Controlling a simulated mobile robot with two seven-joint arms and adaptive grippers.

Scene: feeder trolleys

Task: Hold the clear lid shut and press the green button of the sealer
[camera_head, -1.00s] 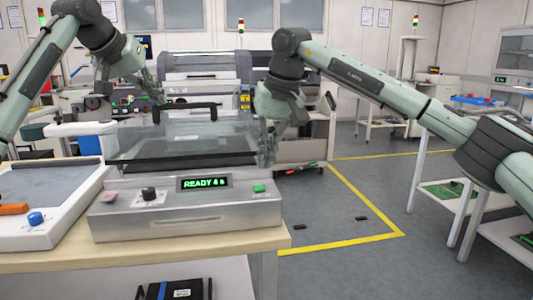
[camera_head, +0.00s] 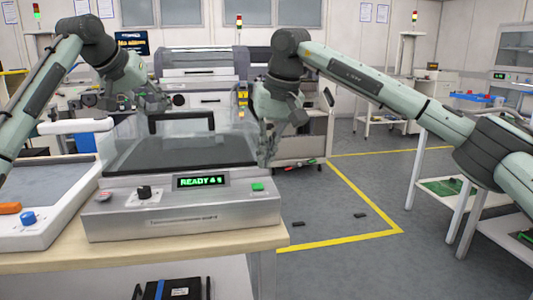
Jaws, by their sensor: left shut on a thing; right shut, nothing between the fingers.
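The sealer (camera_head: 188,222) stands on the bench with a lit "READY" display (camera_head: 202,181) on its front. Its green button (camera_head: 257,187) is at the right end of the panel. The clear lid (camera_head: 225,143) lies low over the dark bed; I cannot tell if it is fully shut. Its black handle (camera_head: 181,116) is on top. My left gripper (camera_head: 158,106) is shut at the left end of the handle, its fingertips partly hard to make out. My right gripper (camera_head: 268,158) is shut and empty, pointing down at the lid's right side, above and apart from the button.
A black knob (camera_head: 144,192) sits on the panel's left. A white tray device with a blue knob (camera_head: 28,217) and an orange piece (camera_head: 9,208) stands to the left. The floor right of the bench is open, with yellow lines (camera_head: 365,193). A trolley (camera_head: 455,187) stands further right.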

